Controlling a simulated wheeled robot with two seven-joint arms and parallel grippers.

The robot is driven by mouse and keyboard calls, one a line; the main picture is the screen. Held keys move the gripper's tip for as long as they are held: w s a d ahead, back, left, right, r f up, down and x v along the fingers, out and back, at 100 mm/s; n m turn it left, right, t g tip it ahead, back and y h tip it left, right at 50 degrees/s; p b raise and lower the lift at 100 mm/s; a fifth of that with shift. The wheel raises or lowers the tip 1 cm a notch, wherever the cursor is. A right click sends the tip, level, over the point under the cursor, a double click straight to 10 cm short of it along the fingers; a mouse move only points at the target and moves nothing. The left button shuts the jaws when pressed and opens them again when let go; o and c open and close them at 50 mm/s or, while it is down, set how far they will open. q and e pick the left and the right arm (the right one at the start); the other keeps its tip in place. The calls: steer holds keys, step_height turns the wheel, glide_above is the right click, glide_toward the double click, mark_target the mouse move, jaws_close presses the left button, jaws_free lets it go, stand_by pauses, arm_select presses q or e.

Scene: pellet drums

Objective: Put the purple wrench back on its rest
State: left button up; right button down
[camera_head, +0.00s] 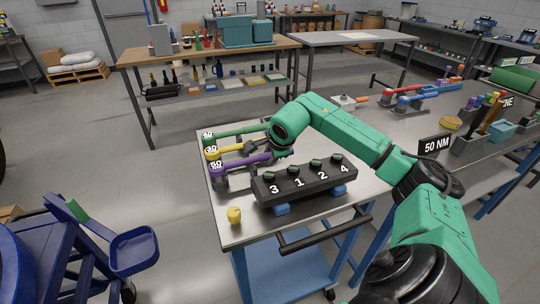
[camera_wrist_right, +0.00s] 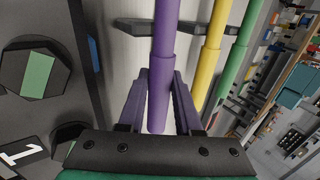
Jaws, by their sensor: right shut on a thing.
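The purple wrench (camera_head: 240,164) lies roughly level at the left side of the near table, in front of the yellow wrench (camera_head: 232,150) and the green wrench (camera_head: 236,133). Its head end is beside the "50" label (camera_head: 216,165). My right gripper (camera_head: 277,152) is at its handle end. In the right wrist view the purple wrench (camera_wrist_right: 166,45) runs between the fingers of my right gripper (camera_wrist_right: 160,95), which is shut on its handle. It crosses over the dark rest bar (camera_wrist_right: 131,27); I cannot tell whether it touches it. My left gripper is out of view.
A black block (camera_head: 303,181) numbered 3, 1, 2, 4 with green-topped bolts stands just in front of the wrench. A small yellow object (camera_head: 234,215) is at the table's front-left corner. A "50 NM" sign (camera_head: 436,145) and tools stand on the right bench.

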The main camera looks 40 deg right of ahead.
steer(key=shift+f, duration=0.2)
steer(key=c, duration=0.5)
jaws_free()
steer(key=shift+s, duration=0.1)
steer(key=shift+s+r, duration=0.15)
steer(key=shift+r, duration=0.15)
steer(key=b+v, duration=0.2)
steer(key=v, duration=1.2)
steer(key=shift+a, duration=0.1)
